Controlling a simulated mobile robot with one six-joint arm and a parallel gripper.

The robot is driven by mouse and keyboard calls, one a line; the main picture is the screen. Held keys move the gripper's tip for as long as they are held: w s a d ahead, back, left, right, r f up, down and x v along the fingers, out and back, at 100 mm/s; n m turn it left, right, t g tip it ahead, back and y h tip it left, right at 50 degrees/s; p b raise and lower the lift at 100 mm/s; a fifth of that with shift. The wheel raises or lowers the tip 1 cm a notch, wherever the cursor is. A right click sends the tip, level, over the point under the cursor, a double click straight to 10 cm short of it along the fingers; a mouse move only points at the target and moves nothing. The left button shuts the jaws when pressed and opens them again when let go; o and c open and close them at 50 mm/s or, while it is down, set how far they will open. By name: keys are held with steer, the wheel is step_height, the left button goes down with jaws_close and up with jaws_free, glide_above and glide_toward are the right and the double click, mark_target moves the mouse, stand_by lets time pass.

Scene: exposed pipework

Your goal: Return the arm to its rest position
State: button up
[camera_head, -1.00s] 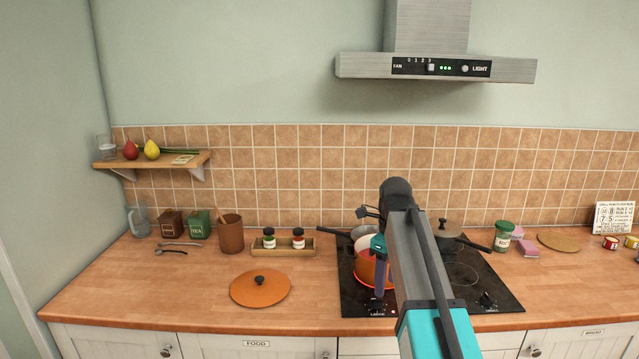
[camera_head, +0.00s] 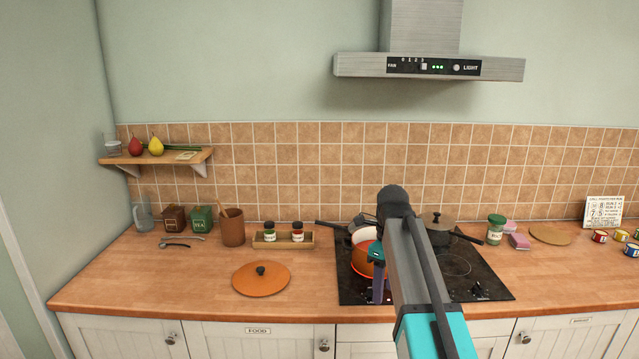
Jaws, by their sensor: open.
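My arm reaches up from the bottom of the head view, with a teal lower part, a grey link and a dark elbow. My gripper (camera_head: 379,288) hangs on the left side of the grey link, over the front of the black hob (camera_head: 353,292). It is open, and I see nothing held in it. My arm hides part of the hob; whether the gripper touches the pot cannot be told.
An orange lid (camera_head: 262,281) lies on the wooden worktop left of the hob. A dark lidded pan (camera_head: 437,228) stands at the back right of the hob. A spice tray (camera_head: 283,240) is at the back. The range hood (camera_head: 430,67) hangs above.

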steer(key=s+f+n+g, duration=0.15)
steer(key=s+f, duration=0.35)
steer(key=f, duration=0.6)
steer(key=s+f+g, duration=0.2)
steer(key=s+f, duration=0.4)
steer(key=f, duration=0.5)
steer(key=s+f+n+g, duration=0.15)
steer(key=s+f, duration=0.35)
steer(key=f, duration=0.7)
steer(key=s+f+n, duration=1)
steer(key=s+n, duration=0.1)
steer(key=s, duration=0.2)
steer(key=s+f+n+b, duration=0.1)
steer(key=s+f+n, duration=1)
steer(key=s+n, duration=0.1)
steer(key=shift+s, duration=0.65)
